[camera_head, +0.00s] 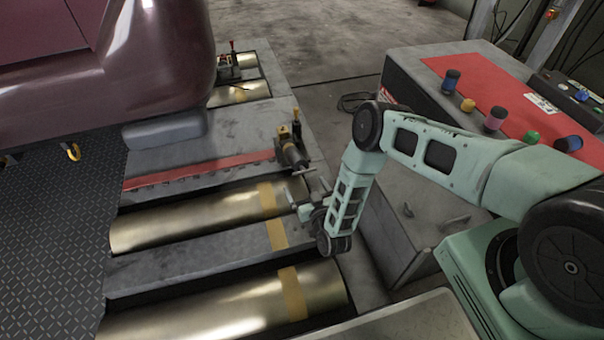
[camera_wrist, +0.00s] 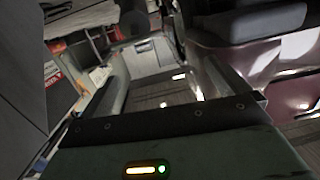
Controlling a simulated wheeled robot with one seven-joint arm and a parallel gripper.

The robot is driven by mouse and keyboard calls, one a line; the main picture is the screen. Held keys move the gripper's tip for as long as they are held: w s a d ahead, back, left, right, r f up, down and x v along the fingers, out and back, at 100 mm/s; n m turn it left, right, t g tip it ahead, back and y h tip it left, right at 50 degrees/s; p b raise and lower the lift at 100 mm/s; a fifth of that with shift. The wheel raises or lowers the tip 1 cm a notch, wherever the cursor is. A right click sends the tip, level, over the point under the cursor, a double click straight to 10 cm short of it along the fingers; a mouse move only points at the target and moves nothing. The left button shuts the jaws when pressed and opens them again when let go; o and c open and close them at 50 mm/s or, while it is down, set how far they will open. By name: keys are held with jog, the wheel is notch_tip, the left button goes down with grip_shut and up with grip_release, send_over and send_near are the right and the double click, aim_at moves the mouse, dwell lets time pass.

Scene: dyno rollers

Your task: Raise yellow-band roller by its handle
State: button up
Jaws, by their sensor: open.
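A small dark cylinder unit with a yellow-topped upright part (camera_head: 292,145) stands near the right end of the red-edged strip, and a thin bar sticks out at its lower end. The unit cannot be made out in the wrist view.
Large brass rollers (camera_head: 190,222) with tan bands lie in the floor bed. A similar unit with a red top (camera_head: 229,62) stands farther back. The maroon vehicle (camera_head: 110,70) is at upper left. A red-topped cabinet (camera_head: 480,85) with coloured knobs stands right, beside my arm.

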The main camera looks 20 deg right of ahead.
jog(key=s+d+f+t+h+b, duration=0.1)
jog(key=s+d+f, duration=0.2)
jog(key=s+f, duration=0.1)
jog(key=b, duration=1.6)
send_near(302, 166)
jog(key=shift+m, duration=0.3)
jog(key=w+b, duration=0.5)
jog(key=w, duration=0.4)
jog(key=shift+w+f, duration=0.1)
jog(key=shift+f, duration=0.05)
jog(key=shift+w+a, duration=0.1)
jog(key=shift+w, duration=0.45)
jog(key=c, duration=1.3)
jog(key=shift+r, duration=0.25)
